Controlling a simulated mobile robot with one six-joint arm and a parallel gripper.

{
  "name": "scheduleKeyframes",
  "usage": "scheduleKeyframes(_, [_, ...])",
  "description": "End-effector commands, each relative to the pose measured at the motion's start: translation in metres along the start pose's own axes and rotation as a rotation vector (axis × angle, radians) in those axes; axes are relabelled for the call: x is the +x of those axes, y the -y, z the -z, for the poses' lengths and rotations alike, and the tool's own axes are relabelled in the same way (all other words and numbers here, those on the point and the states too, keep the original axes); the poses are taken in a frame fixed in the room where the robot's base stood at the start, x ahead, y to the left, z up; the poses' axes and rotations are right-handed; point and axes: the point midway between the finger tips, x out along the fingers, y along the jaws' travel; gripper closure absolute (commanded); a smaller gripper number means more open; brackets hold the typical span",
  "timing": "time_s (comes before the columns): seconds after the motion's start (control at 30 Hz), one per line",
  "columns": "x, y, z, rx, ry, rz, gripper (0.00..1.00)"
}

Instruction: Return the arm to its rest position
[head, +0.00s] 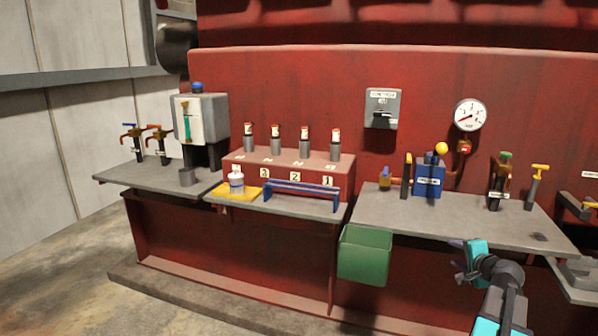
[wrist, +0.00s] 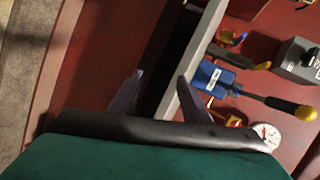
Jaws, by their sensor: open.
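My gripper (head: 458,261) is at the lower right of the head view, in front of the right-hand grey bench (head: 440,222) and about level with or just below its front edge. Its two fingers are apart and hold nothing. My arm (head: 503,300), grey and teal, reaches up from the bottom edge. In the wrist view my gripper (wrist: 164,88) shows as two purple-grey fingers spread apart, with red panel and the bench edge beyond them. Part of the wrist body hides the lower wrist view.
A green bin (head: 365,257) hangs at the bench front, left of my gripper. A blue box (head: 429,181) with a yellow-knobbed lever, valves (head: 500,180) and a yellow-handled tool (head: 536,183) stand on the bench. A gauge (head: 470,115) is on the red wall. Open floor (head: 60,260) lies left.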

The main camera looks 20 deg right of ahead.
Motion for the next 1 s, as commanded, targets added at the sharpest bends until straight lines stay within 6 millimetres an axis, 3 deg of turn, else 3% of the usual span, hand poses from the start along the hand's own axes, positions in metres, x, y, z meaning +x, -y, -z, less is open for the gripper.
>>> scheduleKeyframes(0.03, [0.012,-0.014,-0.023,-0.022,0.035,-0.030,0.56])
scheduleKeyframes(0.2, [0.041,-0.058,-0.091,-0.101,0.137,-0.120,0.56])
scheduleKeyframes(0.5, [0.068,-0.138,-0.207,-0.254,0.320,-0.272,0.56])
scheduleKeyframes(0.77, [0.068,-0.213,-0.305,-0.406,0.490,-0.399,0.56])
scheduleKeyframes(1.0, [0.047,-0.290,-0.392,-0.574,0.663,-0.521,0.56])
